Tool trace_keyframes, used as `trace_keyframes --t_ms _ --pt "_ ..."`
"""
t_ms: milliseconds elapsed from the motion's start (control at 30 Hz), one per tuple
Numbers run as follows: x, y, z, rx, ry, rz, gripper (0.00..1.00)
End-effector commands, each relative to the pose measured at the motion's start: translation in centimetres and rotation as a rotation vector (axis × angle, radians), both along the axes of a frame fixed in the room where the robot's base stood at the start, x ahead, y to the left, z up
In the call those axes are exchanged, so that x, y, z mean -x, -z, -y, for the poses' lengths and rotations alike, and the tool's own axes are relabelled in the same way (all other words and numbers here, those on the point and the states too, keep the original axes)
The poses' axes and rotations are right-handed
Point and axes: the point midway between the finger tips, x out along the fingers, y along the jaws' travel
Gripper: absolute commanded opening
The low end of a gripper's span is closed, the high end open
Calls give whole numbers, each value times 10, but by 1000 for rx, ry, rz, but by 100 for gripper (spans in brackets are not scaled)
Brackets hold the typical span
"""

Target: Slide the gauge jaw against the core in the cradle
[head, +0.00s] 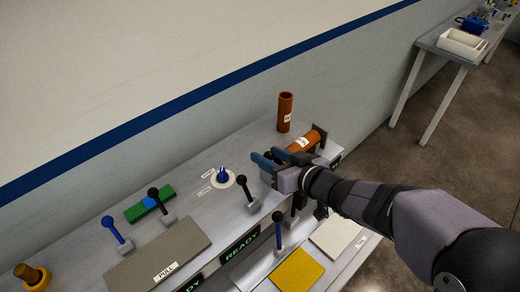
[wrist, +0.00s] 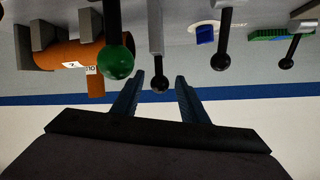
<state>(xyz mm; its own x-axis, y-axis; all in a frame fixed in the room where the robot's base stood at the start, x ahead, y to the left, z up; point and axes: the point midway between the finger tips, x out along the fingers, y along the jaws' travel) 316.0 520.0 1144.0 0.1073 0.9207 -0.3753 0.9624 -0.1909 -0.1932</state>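An orange-brown core (head: 304,143) with a white label lies on its side at the bench's back right. It also shows in the wrist view (wrist: 62,52), between grey upright pieces. One grey plate (wrist: 22,47) stands at its outer end; a grey block (wrist: 41,34) is beside it. I cannot tell which piece is the gauge jaw, or whether it touches the core. A green-balled lever (wrist: 116,62) stands near the core's other end. My gripper (head: 262,157) is open and empty, left of the core; its blue fingers show in the wrist view (wrist: 156,82). It partly hides the cradle in the head view.
A second core (head: 285,113) stands upright behind. Black-balled levers (head: 242,181), a blue-balled lever (head: 109,222), a blue knob (head: 223,176) and a green block (head: 150,203) occupy the bench. A grey PULL pad (head: 150,258) and yellow pad (head: 297,270) lie in front.

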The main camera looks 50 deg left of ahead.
Motion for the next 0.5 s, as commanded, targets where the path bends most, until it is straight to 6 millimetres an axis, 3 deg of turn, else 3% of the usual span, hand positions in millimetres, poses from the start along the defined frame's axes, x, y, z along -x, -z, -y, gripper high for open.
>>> trace_keyframes --t_ms 200,500 --pt "-3 9 -24 2 -1 1 40" --pt "-5 16 -41 1 -1 1 40"
